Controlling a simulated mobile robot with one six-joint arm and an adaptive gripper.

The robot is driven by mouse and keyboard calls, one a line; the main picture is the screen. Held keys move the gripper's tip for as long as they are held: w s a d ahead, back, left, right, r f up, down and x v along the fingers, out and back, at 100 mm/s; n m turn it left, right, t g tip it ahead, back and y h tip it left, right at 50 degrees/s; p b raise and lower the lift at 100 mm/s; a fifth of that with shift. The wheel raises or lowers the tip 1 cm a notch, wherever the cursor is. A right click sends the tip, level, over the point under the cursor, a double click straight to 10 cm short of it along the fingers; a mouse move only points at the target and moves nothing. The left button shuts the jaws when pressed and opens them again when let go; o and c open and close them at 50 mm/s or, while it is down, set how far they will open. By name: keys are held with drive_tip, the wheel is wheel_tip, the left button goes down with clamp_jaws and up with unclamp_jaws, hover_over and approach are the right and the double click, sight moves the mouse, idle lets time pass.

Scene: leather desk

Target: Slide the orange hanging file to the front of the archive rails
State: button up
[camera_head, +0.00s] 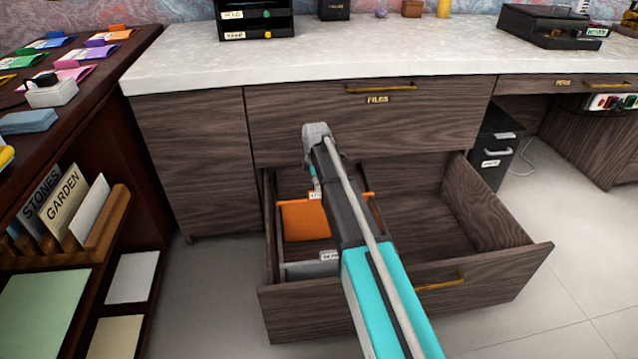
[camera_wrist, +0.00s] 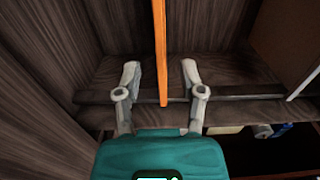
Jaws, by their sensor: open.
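The orange hanging file (camera_head: 304,221) hangs in the left part of the open lower drawer, behind a grey-white file (camera_head: 309,269) near the drawer front. My arm covers part of its right side. In the wrist view the orange file (camera_wrist: 161,50) is a thin upright strip seen edge-on. My gripper (camera_wrist: 160,72) is open, with one finger on each side of that strip and gaps on both sides. A dark rail (camera_wrist: 240,97) crosses below the fingertips.
The drawer's right part is empty, bounded by its wooden side wall (camera_head: 487,205). The closed upper drawer (camera_head: 300,120) and pale desktop (camera_head: 200,50) lie above and behind. A dark shelf unit with a file rack (camera_head: 105,235) stands at left. A black cabinet (camera_head: 490,150) stands at right.

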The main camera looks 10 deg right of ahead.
drive_tip(key=shift+f+b, duration=1.45)
drive_tip(key=shift+f, duration=0.35)
clamp_jaws()
drive_tip(key=shift+s, duration=0.15)
drive_tip(key=s, duration=2)
idle(3.3)
drive_tip(key=shift+s, duration=0.1)
